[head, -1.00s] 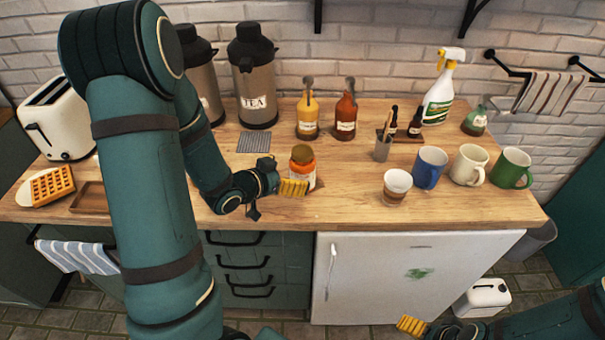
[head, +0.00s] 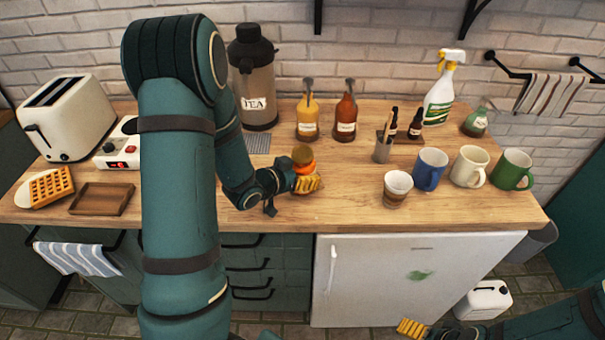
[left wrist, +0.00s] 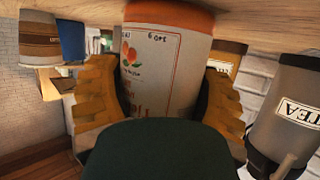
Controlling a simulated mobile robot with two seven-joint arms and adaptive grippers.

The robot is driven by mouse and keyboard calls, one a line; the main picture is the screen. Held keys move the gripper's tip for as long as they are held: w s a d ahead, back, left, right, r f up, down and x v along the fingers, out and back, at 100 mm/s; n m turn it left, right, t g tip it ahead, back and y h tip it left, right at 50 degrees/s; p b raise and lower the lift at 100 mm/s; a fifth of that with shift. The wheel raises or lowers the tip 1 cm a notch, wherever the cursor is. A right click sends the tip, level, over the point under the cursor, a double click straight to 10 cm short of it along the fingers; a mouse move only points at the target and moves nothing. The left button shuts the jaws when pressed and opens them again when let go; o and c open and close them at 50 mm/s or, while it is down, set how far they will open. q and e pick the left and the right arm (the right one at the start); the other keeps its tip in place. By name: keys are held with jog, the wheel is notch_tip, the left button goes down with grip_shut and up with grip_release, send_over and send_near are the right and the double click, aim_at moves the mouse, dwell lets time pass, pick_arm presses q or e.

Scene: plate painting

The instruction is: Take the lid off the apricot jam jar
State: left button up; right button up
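The apricot jam jar (head: 305,168) stands on the wooden counter with its gold-brown lid (head: 303,155) on top. It has orange contents and a pale label with fruit on it. My left gripper (head: 307,184) is at the jar, its yellow fingers low around the body. In the left wrist view the jar (left wrist: 165,60) fills the space between the two ribbed fingers (left wrist: 165,95), which lie close along both sides; whether they press on it I cannot tell. The lid is hidden there. My right gripper (head: 411,327) is low at the bottom edge, away from the counter, its opening unclear.
A tea flask (head: 257,85), yellow bottle (head: 308,117) and red-brown bottle (head: 346,117) stand behind the jar. A wooden tray (head: 101,198) lies left. The counter between jar and glass is clear.

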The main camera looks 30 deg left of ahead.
aim_at(303, 151)
pick_arm(q)
notch_tip(303, 151, up, 10)
jog(key=shift+r+p, duration=0.1)
jog(key=shift+p, duration=1.05)
jog(key=o, duration=0.4)
jog(key=c, duration=0.4)
